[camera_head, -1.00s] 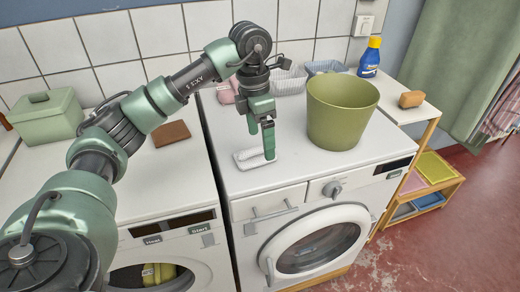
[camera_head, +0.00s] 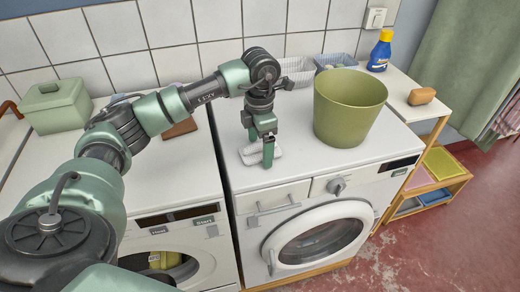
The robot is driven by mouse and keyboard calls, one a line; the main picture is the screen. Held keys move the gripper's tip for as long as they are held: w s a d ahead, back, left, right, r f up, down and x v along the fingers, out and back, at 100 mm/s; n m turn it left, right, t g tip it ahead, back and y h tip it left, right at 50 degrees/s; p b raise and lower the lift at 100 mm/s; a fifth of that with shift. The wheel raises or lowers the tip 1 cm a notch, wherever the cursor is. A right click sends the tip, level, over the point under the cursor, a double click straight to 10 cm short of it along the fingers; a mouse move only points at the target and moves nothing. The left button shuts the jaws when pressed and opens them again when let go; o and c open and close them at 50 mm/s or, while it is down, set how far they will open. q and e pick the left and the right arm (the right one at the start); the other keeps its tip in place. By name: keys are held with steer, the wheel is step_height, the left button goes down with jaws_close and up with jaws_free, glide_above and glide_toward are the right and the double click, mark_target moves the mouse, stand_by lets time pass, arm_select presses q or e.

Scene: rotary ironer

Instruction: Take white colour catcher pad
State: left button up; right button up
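The white pad (camera_head: 248,158) lies flat on top of the right washing machine, near its front left. My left gripper (camera_head: 261,149) points down right over the pad. Its two green fingers look apart, and the nearer one hides the middle of the pad. I cannot tell whether the fingers touch the pad. My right gripper is not in view.
A green bucket (camera_head: 348,112) stands just right of my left gripper. Wire baskets (camera_head: 298,72), a blue bottle (camera_head: 380,52) and a brown block (camera_head: 421,96) are behind and to the right. A green box (camera_head: 54,106) stands on the left machine.

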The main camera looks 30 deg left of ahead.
arm_select(q)
steer(key=c, duration=1.4)
